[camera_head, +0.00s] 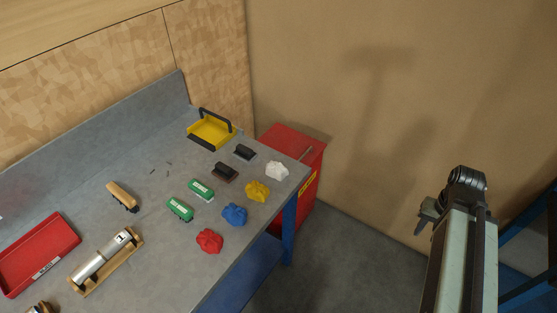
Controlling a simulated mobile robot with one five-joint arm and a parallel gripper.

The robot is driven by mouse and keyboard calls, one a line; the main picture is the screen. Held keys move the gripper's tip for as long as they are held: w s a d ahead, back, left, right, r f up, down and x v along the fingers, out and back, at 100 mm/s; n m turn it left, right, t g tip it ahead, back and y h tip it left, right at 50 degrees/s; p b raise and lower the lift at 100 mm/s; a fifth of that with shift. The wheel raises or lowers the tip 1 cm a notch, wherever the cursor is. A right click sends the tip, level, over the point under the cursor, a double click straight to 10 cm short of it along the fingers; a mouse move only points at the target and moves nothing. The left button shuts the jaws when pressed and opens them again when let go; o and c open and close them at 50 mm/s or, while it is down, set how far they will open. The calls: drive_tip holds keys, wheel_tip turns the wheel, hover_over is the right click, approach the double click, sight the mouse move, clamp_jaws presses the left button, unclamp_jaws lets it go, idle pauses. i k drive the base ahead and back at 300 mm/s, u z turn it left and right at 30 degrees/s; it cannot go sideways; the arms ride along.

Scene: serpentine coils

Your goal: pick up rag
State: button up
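Several crumpled rags lie along the right side of the grey workbench (150,235). A white rag (277,170) is at the far right corner. A yellow rag (257,191), a blue rag (234,214) and a red rag (209,241) follow in a row towards the front. My gripper (424,222) is at the right of the view, off the bench and well apart from the rags. It is small and partly hidden by my arm, so I cannot tell whether it is open or shut.
Green blocks (201,189), dark blocks (224,172), a brush (123,196), a yellow tray with a black handle (210,133), a silver cylinder on a wooden stand (103,257) and a red tray (38,253) are on the bench. A red cabinet (307,185) stands beyond its right end.

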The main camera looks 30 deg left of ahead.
sight(255, 190)
drive_tip(key=u, duration=0.1)
drive_tip(key=i, duration=0.9)
drive_tip(key=u, duration=4.4)
